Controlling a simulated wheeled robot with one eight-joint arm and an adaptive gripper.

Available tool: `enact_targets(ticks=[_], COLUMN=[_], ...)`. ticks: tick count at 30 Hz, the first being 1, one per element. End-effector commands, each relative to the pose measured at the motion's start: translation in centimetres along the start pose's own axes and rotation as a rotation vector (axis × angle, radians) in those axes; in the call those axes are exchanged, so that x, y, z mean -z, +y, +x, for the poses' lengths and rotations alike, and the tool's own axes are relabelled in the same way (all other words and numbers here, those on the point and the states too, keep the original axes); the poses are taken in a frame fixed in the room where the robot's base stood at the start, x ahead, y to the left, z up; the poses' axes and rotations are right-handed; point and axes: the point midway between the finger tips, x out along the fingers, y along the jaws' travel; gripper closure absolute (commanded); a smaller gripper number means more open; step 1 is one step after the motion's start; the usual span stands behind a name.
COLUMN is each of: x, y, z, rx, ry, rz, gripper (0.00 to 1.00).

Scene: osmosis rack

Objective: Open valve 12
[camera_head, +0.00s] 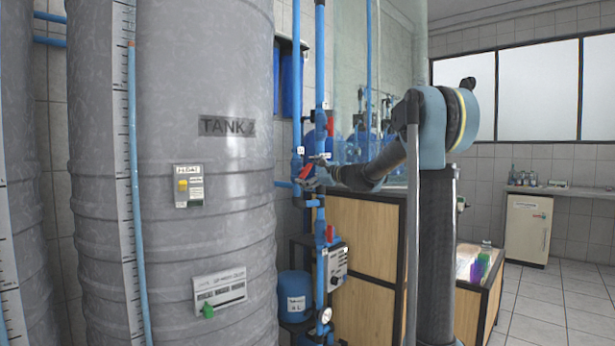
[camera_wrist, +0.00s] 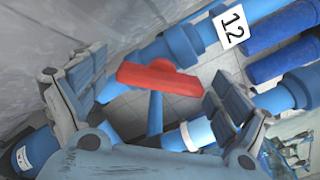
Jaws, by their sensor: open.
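The valve 12 handle (camera_wrist: 158,79) is a red bar on a blue pipe, and it sits between my gripper's open fingers in the wrist view. A white tag reading 12 (camera_wrist: 232,27) is on the pipe just beside it. My gripper (camera_wrist: 153,98) is open, with one finger on each side of the handle; I cannot tell whether either touches it. In the head view, my gripper (camera_head: 308,178) is at the blue vertical pipe right of the tank. There the red handle is mostly lost among the fingers and pipes.
The grey tank (camera_head: 165,130) stands close to the left of the gripper. Another red valve handle (camera_head: 330,235) is lower on the pipes, and one (camera_head: 330,122) is above. A wood-panelled cabinet (camera_head: 365,240) stands behind. Tiled floor (camera_head: 560,300) is clear at right.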

Motion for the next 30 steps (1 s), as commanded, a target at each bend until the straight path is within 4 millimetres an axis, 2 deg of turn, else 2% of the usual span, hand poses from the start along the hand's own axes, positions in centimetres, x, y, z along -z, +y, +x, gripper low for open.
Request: enact_targets(ticks=[10,11,15,17,30], x=[-0.02,-0.02,-0.02,-0.02,-0.02], y=[0.03,0.03,0.02,0.03,0.09], z=[0.46,0.45,0.45,0.44,0.43], rx=[0.000,0.000,0.000,-0.001,-0.001], ry=[0.000,0.000,0.000,-0.001,-0.001], rz=[0.000,0.000,0.000,0.000,-0.059], gripper=[0.08,0.11,0.42,0.52,0.52])
